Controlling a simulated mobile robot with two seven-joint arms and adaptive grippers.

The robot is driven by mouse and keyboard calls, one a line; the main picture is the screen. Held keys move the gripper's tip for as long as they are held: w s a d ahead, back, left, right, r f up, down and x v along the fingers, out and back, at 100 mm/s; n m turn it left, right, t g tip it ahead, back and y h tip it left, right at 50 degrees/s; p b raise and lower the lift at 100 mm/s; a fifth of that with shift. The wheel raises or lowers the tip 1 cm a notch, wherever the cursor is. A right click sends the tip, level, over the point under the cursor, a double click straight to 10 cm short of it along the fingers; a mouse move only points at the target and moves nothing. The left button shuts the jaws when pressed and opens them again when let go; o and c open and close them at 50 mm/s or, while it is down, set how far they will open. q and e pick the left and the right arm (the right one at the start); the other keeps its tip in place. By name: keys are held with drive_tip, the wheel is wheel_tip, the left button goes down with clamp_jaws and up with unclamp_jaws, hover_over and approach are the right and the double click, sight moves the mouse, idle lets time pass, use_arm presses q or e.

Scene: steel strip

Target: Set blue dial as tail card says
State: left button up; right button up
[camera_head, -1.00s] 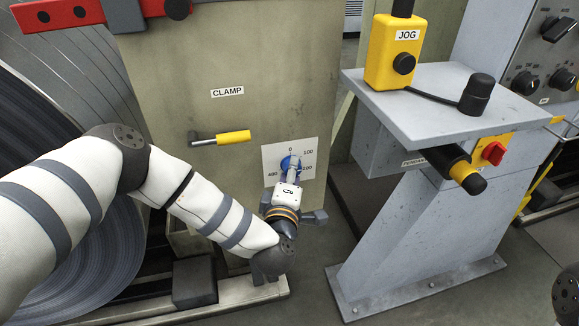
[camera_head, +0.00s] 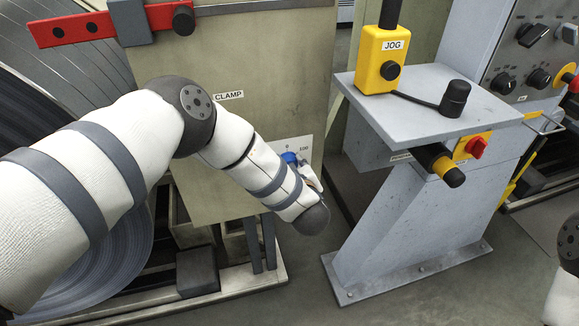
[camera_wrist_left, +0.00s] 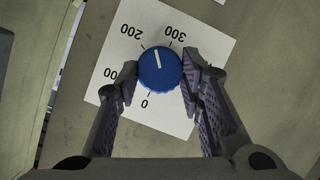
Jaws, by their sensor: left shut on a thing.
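The blue dial (camera_wrist_left: 160,72) sits on a white scale plate (camera_wrist_left: 205,45) on the beige panel. In the left wrist view its white mark points between 200 and 300. The 0 and a partly covered number ending in 00 also show. My left gripper (camera_wrist_left: 159,75) is shut on the dial, one finger on each side. In the head view only a bit of the dial (camera_head: 290,158) shows, with my arm covering most of the plate. My right gripper is out of view; only part of the right arm shows at the right edge. I see no tail card.
The CLAMP label (camera_head: 229,95) is above my left arm. A grey pedestal (camera_head: 400,225) with a yellow JOG box (camera_head: 385,60) and a red switch (camera_head: 477,147) stands to the right. A steel coil (camera_head: 125,265) is at the left. Floor shows between panel and pedestal.

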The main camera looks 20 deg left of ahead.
use_arm(q)
drive_tip(key=shift+w+d+f+m+g+y+b, duration=0.15)
drive_tip(key=shift+m+g+y+b, duration=0.45)
drive_tip(key=shift+m, duration=0.6)
drive_tip(key=shift+s+d+r+m+g+y+b, duration=0.1)
drive_tip(key=shift+m+g+y+b, duration=0.3)
drive_tip(key=shift+m+y, duration=0.6)
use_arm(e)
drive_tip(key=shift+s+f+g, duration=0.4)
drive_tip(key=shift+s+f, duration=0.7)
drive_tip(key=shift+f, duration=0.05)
use_arm(q)
drive_tip(key=shift+w+m, duration=0.1)
drive_tip(key=shift+m, duration=0.2)
drive_tip(key=o, duration=1.2)
drive_tip(key=shift+c, duration=0.2)
drive_tip(key=v, duration=1.2)
